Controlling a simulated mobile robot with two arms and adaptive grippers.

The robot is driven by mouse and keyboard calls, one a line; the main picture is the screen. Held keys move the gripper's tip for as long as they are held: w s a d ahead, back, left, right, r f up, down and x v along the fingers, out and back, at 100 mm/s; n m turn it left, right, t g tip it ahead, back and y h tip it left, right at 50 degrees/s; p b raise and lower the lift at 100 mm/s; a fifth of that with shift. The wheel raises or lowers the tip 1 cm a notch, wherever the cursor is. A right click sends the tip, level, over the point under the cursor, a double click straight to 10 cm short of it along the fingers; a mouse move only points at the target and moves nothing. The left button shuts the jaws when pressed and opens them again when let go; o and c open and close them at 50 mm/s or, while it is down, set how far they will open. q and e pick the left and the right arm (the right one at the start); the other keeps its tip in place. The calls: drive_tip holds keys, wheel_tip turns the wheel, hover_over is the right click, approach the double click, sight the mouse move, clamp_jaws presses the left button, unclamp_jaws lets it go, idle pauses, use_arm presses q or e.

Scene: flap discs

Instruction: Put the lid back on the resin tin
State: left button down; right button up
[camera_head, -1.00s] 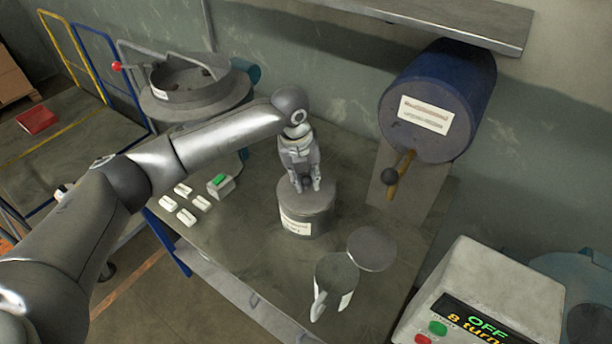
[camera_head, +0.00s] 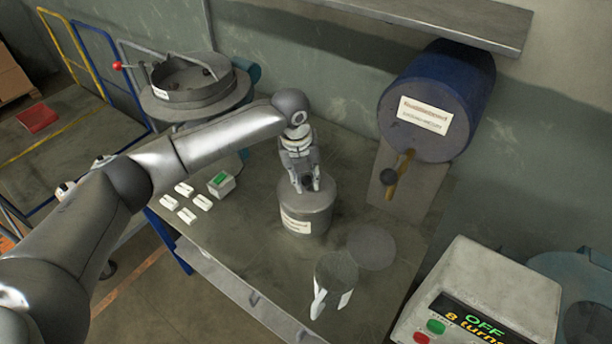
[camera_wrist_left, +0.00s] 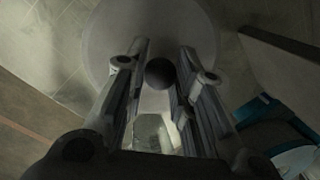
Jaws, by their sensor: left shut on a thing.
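The resin tin (camera_head: 304,219) is a grey cylinder with a white label, standing upright on the bench. Its grey lid (camera_head: 318,196) lies over the tin's top and looks level; I see no clear gap. My left gripper (camera_head: 306,184) is above the lid, pointing down, shut on the lid's dark round knob. In the left wrist view the knob (camera_wrist_left: 160,73) sits between the fingers of the gripper (camera_wrist_left: 160,80), with the round lid (camera_wrist_left: 110,40) below. The fingers hide part of the knob. My right gripper is not in view.
A grey jug (camera_head: 337,271) and a flat grey disc (camera_head: 371,247) are at the front of the bench (camera_head: 250,250). Small white blocks (camera_head: 184,189) lie left of the tin. A blue drum (camera_head: 437,100) with a tap stands right. A control box (camera_head: 490,295) is front right.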

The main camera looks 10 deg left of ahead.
use_arm(q)
drive_tip(key=c, duration=0.7)
unclamp_jaws()
drive_tip(key=shift+r, duration=0.1)
drive_tip(key=shift+r+p, duration=3.45)
drive_tip(key=shift+p, duration=0.15)
clamp_jaws()
